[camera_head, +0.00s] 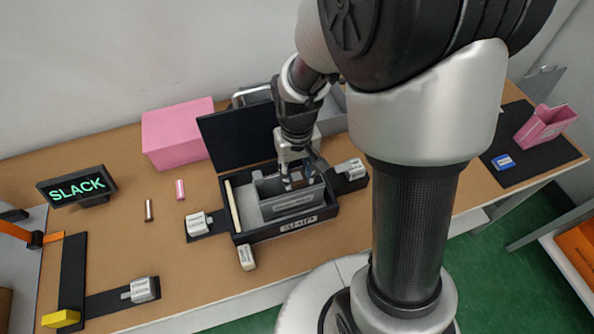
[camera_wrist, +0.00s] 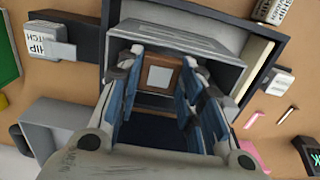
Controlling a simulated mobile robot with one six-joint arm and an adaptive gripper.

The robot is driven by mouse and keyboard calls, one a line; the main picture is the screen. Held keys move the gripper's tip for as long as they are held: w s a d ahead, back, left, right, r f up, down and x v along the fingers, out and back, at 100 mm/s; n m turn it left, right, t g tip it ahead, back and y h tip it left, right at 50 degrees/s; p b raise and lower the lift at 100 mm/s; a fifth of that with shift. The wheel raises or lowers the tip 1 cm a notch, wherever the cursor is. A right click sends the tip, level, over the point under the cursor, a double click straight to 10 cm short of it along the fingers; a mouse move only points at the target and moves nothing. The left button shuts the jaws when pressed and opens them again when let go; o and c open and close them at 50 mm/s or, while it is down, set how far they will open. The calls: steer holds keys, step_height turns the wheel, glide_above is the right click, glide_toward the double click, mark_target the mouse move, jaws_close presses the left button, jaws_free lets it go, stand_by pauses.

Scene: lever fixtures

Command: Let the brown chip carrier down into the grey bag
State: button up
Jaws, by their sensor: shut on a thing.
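The brown chip carrier (camera_wrist: 174,65) is a small brown square frame with a pale centre. It sits between the blue-padded fingers of my gripper (camera_wrist: 162,75), which is shut on it. In the head view my gripper (camera_head: 294,174) points down at the grey bag (camera_head: 290,205), an open-topped box-like pouch with a label on its front. The carrier shows there only as a small brown patch (camera_head: 298,183) at the bag's mouth. In the wrist view the bag's labelled wall (camera_wrist: 178,36) lies beyond the carrier. How deep the carrier is cannot be told.
The bag stands in a black box (camera_head: 262,236) with a raised lid (camera_head: 238,137). White switch blocks flank it (camera_head: 199,222) (camera_head: 351,169). A pink block (camera_head: 178,132) stands behind left. A sign reads SLACK (camera_head: 77,187).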

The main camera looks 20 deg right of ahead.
steer(key=o, duration=0.9)
step_height(320, 180, up, 11)
steer(key=s+r+t, duration=0.1)
steer(key=s+r, duration=0.1)
steer(key=s, duration=0.3)
steer(key=s+r+t, duration=0.2)
steer(key=s+r, duration=0.1)
steer(key=s, duration=0.2)
steer(key=s+r+t, duration=0.1)
steer(key=s+r, duration=0.2)
steer(key=s, duration=0.2)
steer(key=shift+r+t, duration=0.25)
steer(key=shift+t, duration=0.05)
